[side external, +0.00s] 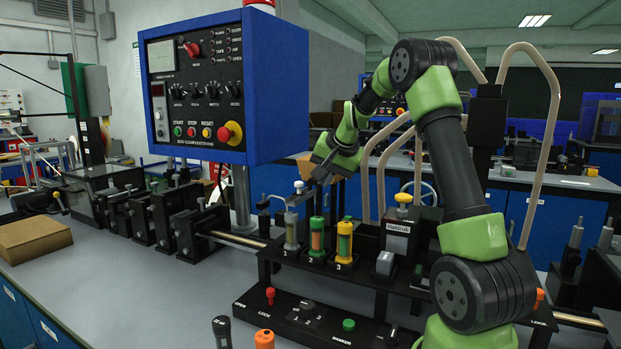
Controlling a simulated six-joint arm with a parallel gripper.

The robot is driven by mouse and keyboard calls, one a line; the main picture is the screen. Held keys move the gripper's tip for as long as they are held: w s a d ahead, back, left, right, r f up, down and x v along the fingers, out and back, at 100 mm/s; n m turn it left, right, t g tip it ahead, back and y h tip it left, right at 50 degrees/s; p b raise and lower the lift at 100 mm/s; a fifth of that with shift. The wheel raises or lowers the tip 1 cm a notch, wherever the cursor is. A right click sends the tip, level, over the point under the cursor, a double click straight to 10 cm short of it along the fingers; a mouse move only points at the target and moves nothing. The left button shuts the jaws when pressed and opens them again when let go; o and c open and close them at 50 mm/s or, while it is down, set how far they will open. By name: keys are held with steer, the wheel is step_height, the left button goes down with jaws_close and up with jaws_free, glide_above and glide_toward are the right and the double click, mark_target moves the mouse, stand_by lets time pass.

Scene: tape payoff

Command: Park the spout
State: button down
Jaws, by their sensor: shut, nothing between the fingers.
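My gripper (322,177) is shut and empty, reaching down and left above the numbered stations. A short grey bar (299,198), possibly the spout, slants above station 1, just below and left of the fingertips. I cannot tell whether the fingers touch it. Below it stand three upright tubes: a grey one at 1 (291,230), a green-capped one at 2 (316,237) and a yellow one at 3 (344,242). A black box with a yellow knob (404,199) stands to their right.
A blue control cabinet (280,85) hangs at the upper left of the tubes. A black front panel (322,318) carries a red lever, a selector and a green button. Black clamp blocks (170,225) line the left.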

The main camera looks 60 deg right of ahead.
mark_target(300, 195)
steer(key=w, duration=0.3)
steer(key=shift+w+a+f, duration=0.2)
steer(key=shift+w+a, duration=0.1)
steer(key=shift+a, duration=0.05)
steer(key=shift+w+a+m+h, duration=0.15)
steer(key=shift+w+m+h, duration=0.2)
steer(key=shift+m, duration=0.25)
steer(key=shift+w+a+m+g+h, duration=0.25)
steer(key=shift+w+m+g+h, duration=0.4)
steer(key=shift+m, duration=0.55)
steer(key=shift+w+d+m+g+h, duration=0.2)
steer(key=shift+w+m+g, duration=0.2)
steer(key=shift+w+m, duration=0.35)
steer(key=shift+w+d+m+g+h, duration=0.1)
steer(key=shift+w+m+g+h, duration=0.1)
steer(key=shift+w+m+g, duration=0.5)
steer(key=shift+w+d+m+g+h, duration=0.1)
steer(key=shift+w+m+g+h, duration=0.1)
steer(key=shift+w+m, duration=0.6)
steer(key=shift+s, duration=0.15)
